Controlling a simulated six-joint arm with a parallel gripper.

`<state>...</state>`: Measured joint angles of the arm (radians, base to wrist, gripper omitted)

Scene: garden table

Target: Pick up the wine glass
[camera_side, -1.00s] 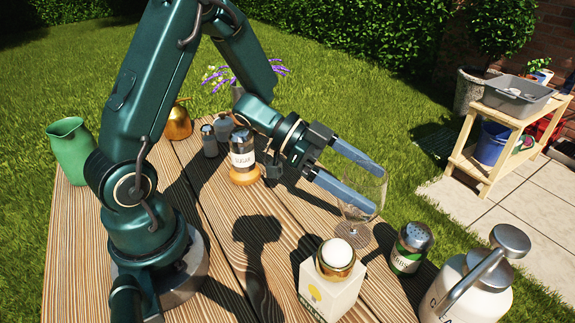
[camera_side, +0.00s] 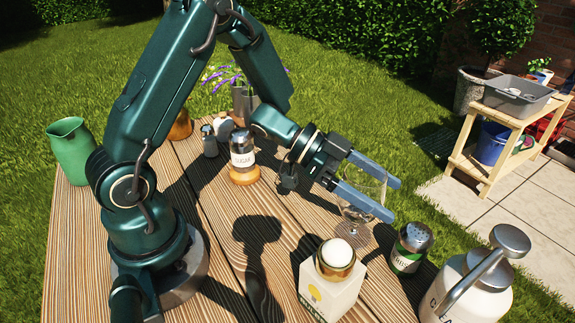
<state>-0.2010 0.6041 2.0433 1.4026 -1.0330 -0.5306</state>
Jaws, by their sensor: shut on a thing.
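The clear wine glass (camera_side: 357,214) stands upright on the wooden table near its right edge. My gripper (camera_side: 392,201) is low at the glass, with one blue-grey finger on each side of its bowl. The fingers are shut on the bowl and partly hide it. The foot of the glass appears to rest on the table.
A green-labelled shaker (camera_side: 409,248) stands close right of the glass. A white canister (camera_side: 470,290) stands front right. A sugar jar (camera_side: 243,158) and a green pitcher (camera_side: 72,150) stand farther left.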

